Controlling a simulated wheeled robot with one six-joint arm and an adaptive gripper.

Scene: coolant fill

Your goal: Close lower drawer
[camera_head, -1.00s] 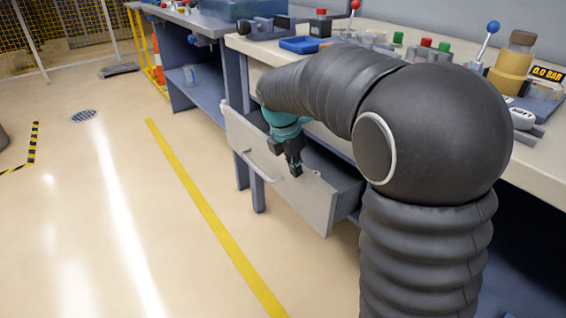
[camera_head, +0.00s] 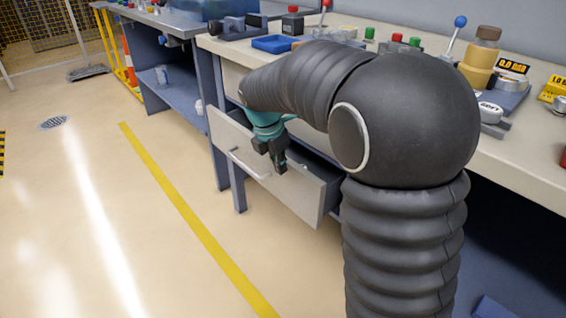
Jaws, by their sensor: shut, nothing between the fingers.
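The lower drawer (camera_head: 293,196) stands pulled out from under the workbench, its pale grey front facing the aisle. Its bar handle (camera_head: 249,164) is on the outer face. My gripper (camera_head: 281,168) is shut and empty, pointing down at the top edge of the drawer front, near its middle. I cannot tell whether the fingertips touch the drawer. My dark, sleeved arm hides part of the drawer's inside and the bench front above it.
The bench top (camera_head: 520,165) carries a blue tray (camera_head: 275,43), coloured buttons, levers and a tan bottle (camera_head: 478,62). A blue bench leg (camera_head: 238,190) stands beside the drawer.

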